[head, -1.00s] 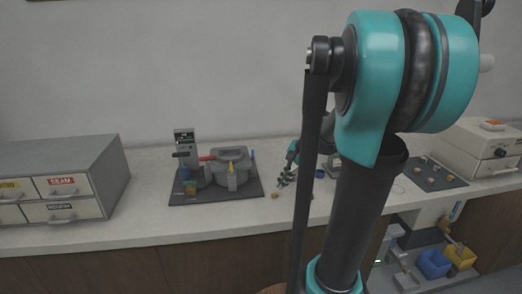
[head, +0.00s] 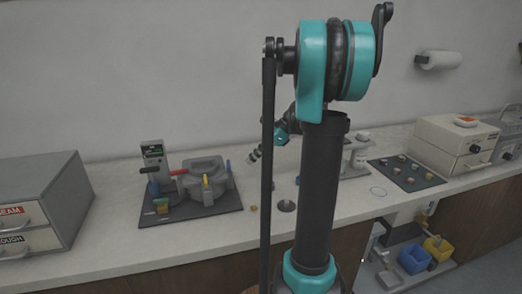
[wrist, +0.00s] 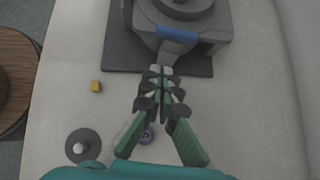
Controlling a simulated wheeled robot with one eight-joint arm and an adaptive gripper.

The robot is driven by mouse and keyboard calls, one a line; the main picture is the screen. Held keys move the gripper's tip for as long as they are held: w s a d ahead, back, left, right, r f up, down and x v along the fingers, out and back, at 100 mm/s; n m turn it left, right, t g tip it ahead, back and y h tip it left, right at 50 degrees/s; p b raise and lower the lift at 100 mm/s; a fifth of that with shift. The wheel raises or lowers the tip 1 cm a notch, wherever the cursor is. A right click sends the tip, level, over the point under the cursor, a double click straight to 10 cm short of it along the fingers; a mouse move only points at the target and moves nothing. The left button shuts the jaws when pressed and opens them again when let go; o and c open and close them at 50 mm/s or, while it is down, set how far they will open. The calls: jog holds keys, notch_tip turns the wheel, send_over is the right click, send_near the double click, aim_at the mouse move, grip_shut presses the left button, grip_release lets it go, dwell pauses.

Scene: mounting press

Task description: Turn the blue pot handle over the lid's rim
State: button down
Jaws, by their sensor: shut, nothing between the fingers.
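The press pot, a grey drum with a grey lid (head: 205,164), stands on a dark mat (head: 225,203) on the bench. The blue handle (head: 228,166) is at the pot's right side; in the wrist view, the blue handle (wrist: 176,34) lies as a short bar across the top of a grey lever at the pot's near edge, beside the round lid (wrist: 185,8). My gripper (wrist: 161,70) is shut and empty, its tips just short of that lever; I cannot tell if they touch. In the head view my gripper (head: 253,156) is right of and above the pot.
A red handle (head: 180,172) and a yellow handle (head: 206,181) are also on the pot. A small yellow block (wrist: 96,86) and a dark round piece (wrist: 82,146) lie on the bench. Grey drawers (head: 40,205) stand at left; a dark mat with small pieces (head: 405,172) is at right.

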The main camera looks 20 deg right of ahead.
aim_at(228, 165)
jog(key=shift+w+a+f, duration=0.1)
jog(key=shift+a+f, duration=0.1)
jog(key=shift+a, duration=0.7)
jog(key=shift+w+a+f, duration=0.15)
jog(key=shift+a+f, duration=0.1)
jog(key=shift+a, duration=0.6)
jog(key=shift+w+a+f, duration=0.1)
jog(key=shift+a+f, duration=0.1)
jog(key=shift+a, duration=0.7)
